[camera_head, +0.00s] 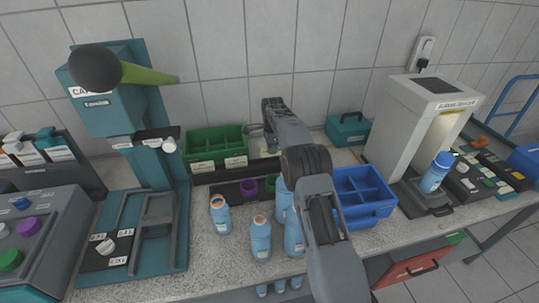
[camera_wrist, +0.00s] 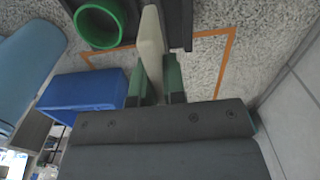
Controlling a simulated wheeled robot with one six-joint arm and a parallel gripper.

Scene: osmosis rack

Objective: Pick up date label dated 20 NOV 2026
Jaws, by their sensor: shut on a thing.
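My gripper (camera_wrist: 158,82) has green fingers and is shut on a slim cream-white piece (camera_wrist: 151,40), seen from its edge in the wrist view. The piece stands out beyond the fingertips, over the speckled counter. No print on it can be read, so I cannot tell whether it is the label dated 20 NOV 2026. In the head view my gripper (camera_head: 256,132) is at the back of the counter, just right of the green divided bin (camera_head: 217,148). My arm hides part of the area there.
A blue divided bin (camera_head: 364,198) stands right of my arm. Blue bottles (camera_head: 221,215) stand in front, close to my arm. A green ring-shaped holder (camera_wrist: 100,22) and an orange outline (camera_wrist: 227,62) show near my gripper. A teal case (camera_head: 348,130) is behind.

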